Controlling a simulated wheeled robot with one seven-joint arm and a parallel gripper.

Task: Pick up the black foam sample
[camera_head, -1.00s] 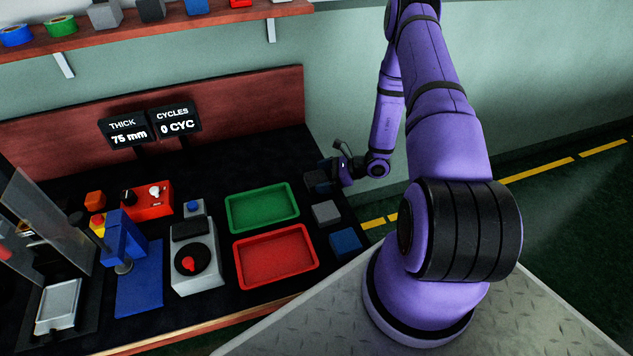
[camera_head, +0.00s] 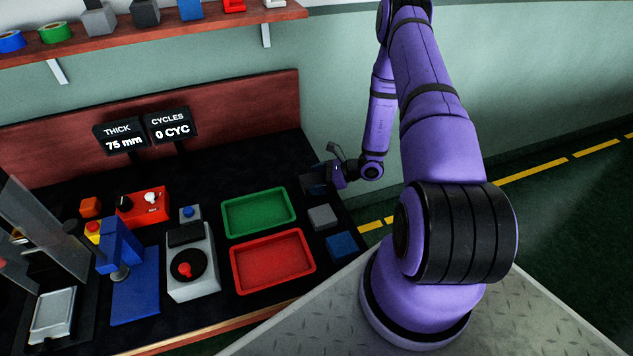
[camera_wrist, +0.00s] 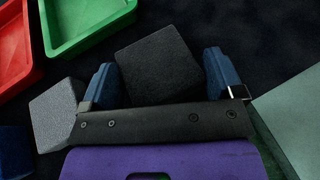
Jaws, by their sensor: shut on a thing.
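The black foam sample (camera_wrist: 158,65) is a dark cube between the two blue fingertips in the wrist view. My gripper (camera_wrist: 163,78) is shut on it, with a finger on either side. In the head view my gripper (camera_head: 320,178) is at the back right of the bench, behind the grey block. The sample is mostly hidden there by the gripper and blends with the dark bench top. I cannot tell whether it is clear of the surface.
A grey block (camera_head: 322,217) and a blue block (camera_head: 342,245) sit in front of my gripper. A green tray (camera_head: 259,231) and a red tray (camera_head: 273,289) lie to the left. Test devices, including a blue press (camera_head: 136,285), stand farther left. The wall is close behind.

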